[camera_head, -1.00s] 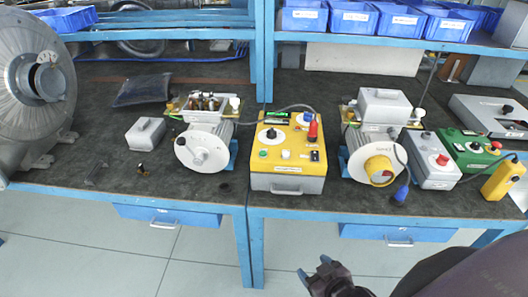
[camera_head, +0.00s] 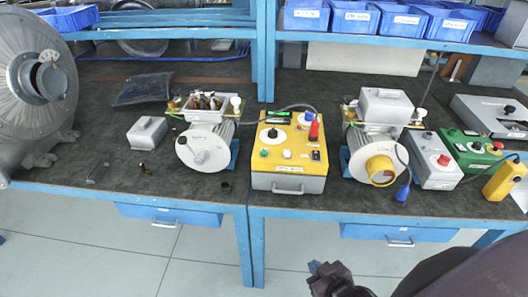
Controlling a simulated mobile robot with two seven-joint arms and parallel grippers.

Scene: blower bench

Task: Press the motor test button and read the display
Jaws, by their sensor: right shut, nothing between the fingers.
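The yellow-topped test box (camera_head: 270,150) stands at the middle of the bench. Its top carries a small lit green display (camera_head: 277,117), a black knob, a red plug or handle (camera_head: 314,130), a green button (camera_head: 264,153) and a white button (camera_head: 288,154). Labels there are too small to read. My right gripper (camera_head: 318,266) is in front of the bench at the bottom, below and apart from the box. It is shut and empty. My left gripper is not in view.
A motor with open terminal box (camera_head: 203,148) stands left of the test box. Another motor with a yellow socket (camera_head: 380,169) stands right. A grey box with a red button (camera_head: 435,163) and a green box (camera_head: 470,148) are farther right. Blue bins line the shelf above.

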